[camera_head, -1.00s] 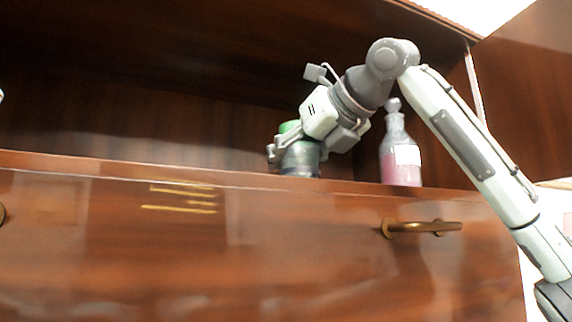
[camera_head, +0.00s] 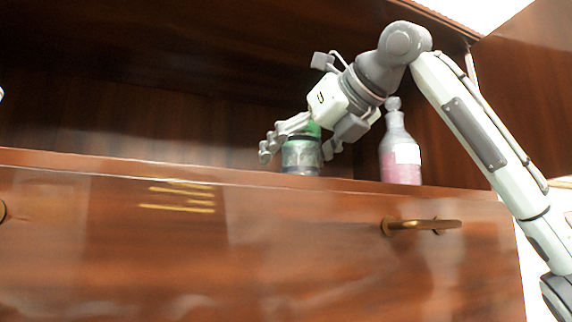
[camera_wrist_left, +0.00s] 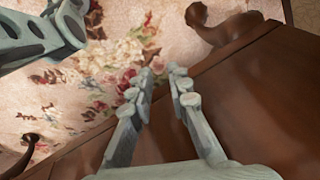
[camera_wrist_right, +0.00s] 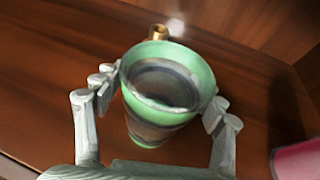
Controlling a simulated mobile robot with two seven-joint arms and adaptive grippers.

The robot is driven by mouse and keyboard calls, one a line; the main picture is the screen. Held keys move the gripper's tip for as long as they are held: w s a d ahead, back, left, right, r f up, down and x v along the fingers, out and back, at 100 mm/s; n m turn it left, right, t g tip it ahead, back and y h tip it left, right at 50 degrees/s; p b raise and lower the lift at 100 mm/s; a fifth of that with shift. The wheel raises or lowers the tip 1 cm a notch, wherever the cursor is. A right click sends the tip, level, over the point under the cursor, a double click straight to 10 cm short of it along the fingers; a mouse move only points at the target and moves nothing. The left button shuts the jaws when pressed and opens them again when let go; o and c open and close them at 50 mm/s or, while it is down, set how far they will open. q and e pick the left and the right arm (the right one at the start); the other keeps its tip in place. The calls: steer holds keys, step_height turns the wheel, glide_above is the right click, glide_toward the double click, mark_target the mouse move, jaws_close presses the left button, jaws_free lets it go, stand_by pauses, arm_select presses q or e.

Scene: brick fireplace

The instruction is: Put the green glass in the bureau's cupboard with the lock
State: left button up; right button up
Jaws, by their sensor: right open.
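The green glass (camera_head: 301,157) stands upright near the front edge of the open wooden cupboard (camera_head: 190,125); its lower front edge is partly hidden by the ledge. My right gripper (camera_head: 298,148) is open around the glass, one finger on each side. In the right wrist view the glass (camera_wrist_right: 160,85) shows its green rim and dark inside between the spread fingers (camera_wrist_right: 164,98), with gaps beside it. My left gripper (camera_wrist_left: 162,72) is empty, with a narrow gap between its fingers, over the floor beside a wooden furniture edge.
A bottle with pink liquid (camera_head: 401,155) stands close to the right of the glass. A small brass fitting (camera_wrist_right: 158,32) shows beyond the glass. A brass handle (camera_head: 420,226) sticks out below. The cupboard has free room left of the glass. A flowered carpet (camera_wrist_left: 110,55) lies below my left gripper.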

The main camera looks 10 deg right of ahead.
mark_target(312, 137)
steer(key=v, duration=0.9)
steer(key=shift+s+d+r, duration=0.1)
steer(key=shift+s, duration=0.2)
steer(key=shift+s+d+r, duration=0.1)
steer(key=shift+s+d, duration=0.05)
steer(key=shift+s, duration=0.1)
arm_select(q)
steer(key=shift+w+d+r, duration=0.1)
steer(key=shift+w+r, duration=0.15)
steer(key=shift+r, duration=0.35)
steer(key=shift+w+d+r, duration=0.1)
steer(key=shift+w+r, duration=0.1)
steer(key=shift+r, duration=0.4)
steer(key=shift+w+r, duration=0.1)
steer(key=shift+w, duration=0.1)
